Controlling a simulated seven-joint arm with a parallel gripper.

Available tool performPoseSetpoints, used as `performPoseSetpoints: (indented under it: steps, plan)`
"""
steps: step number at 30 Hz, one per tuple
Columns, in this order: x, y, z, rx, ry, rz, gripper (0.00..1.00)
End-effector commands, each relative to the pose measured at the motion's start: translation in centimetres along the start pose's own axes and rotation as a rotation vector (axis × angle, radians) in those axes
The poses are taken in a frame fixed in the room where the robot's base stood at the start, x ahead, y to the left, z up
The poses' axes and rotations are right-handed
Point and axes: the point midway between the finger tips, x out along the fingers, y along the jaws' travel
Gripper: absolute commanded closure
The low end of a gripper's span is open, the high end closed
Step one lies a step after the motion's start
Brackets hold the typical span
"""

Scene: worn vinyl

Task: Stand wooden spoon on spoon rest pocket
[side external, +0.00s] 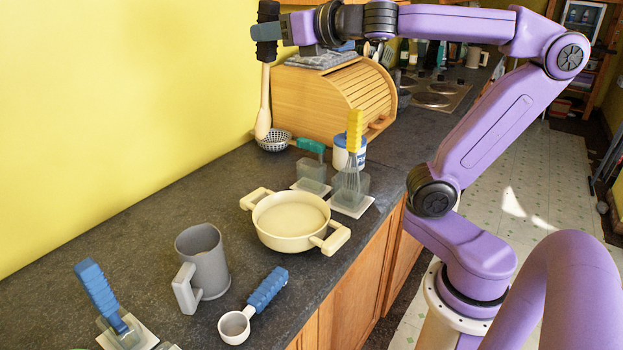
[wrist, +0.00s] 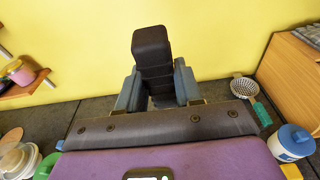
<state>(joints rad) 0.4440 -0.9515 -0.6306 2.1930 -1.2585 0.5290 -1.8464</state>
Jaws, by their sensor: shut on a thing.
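The wooden spoon (side external: 263,105) hangs nearly upright with its pale bowl end down and its black ribbed handle up. My gripper (side external: 268,30) is shut on that handle, high above the back of the counter near the yellow wall. In the wrist view the black handle (wrist: 152,62) stands between the blue-grey fingers; the spoon's lower part is hidden. A translucent grey pocket on a white base (side external: 312,174), possibly the spoon rest pocket, stands on the counter, right of and nearer than the spoon. I see no tool clearly standing in it.
A skimmer (side external: 274,140) with a teal handle lies behind that pocket. A yellow-handled whisk (side external: 354,140) stands in a similar holder. A wooden bread box (side external: 330,98), cream pot (side external: 291,220), grey mug (side external: 203,262), blue-handled scoop (side external: 236,325) and blue-handled tool (side external: 98,292) are around.

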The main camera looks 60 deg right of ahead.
Motion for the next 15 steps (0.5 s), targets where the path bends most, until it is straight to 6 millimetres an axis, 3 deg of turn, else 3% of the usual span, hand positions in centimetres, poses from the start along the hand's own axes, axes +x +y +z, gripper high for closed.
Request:
performPoseSetpoints:
  steps: [11,15]
  plan:
    - [0.1,-0.1,0.0,0.001,0.002,-0.009,1.0]
    - [1.4,-1.3,-0.3,0.011,0.013,-0.095,1.0]
